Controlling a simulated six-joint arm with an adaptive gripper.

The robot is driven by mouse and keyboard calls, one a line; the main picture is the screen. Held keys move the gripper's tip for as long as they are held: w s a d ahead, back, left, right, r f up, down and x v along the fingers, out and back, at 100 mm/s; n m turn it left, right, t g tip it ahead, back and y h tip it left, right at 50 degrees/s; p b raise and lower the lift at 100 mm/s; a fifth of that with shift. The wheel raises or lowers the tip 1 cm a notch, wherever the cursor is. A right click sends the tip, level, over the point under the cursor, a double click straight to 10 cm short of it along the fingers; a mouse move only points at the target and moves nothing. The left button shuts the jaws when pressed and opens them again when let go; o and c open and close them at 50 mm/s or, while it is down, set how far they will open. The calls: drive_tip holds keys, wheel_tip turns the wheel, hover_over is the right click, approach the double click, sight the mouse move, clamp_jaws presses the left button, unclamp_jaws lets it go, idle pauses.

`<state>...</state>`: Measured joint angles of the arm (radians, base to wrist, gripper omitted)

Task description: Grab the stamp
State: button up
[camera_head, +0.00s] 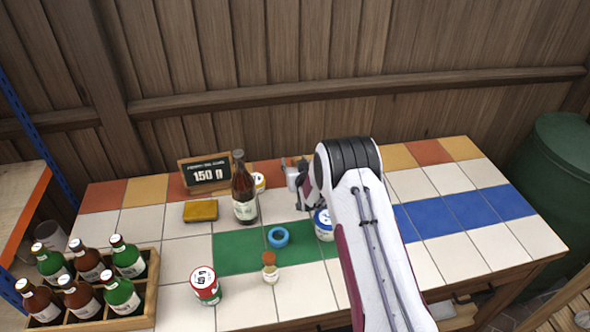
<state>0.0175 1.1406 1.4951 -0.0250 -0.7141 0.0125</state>
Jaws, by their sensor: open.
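A small upright piece with a brown top and a pale lower part (270,267) stands near the front of the table, at the lower edge of the green tile strip. It looks most like the stamp, but it is too small to be sure. My gripper (302,190) is behind and to the right of it, above the far middle of the table. The gripper is open and partly hidden by my own arm. No thing shows between its fingers, and it is apart from the small piece.
A blue ring (278,237) lies just behind the small piece. A red-and-white can (205,285) stands left, a blue-and-white tin (323,224) right. A brown bottle (244,190), yellow block (200,210) and sign (207,173) stand behind. A bottle crate (147,297) fills the left corner.

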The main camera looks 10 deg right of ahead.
sight(295, 158)
clamp_jaws()
drive_tip(key=shift+r, duration=0.2)
drive_tip(key=shift+r, duration=4.85)
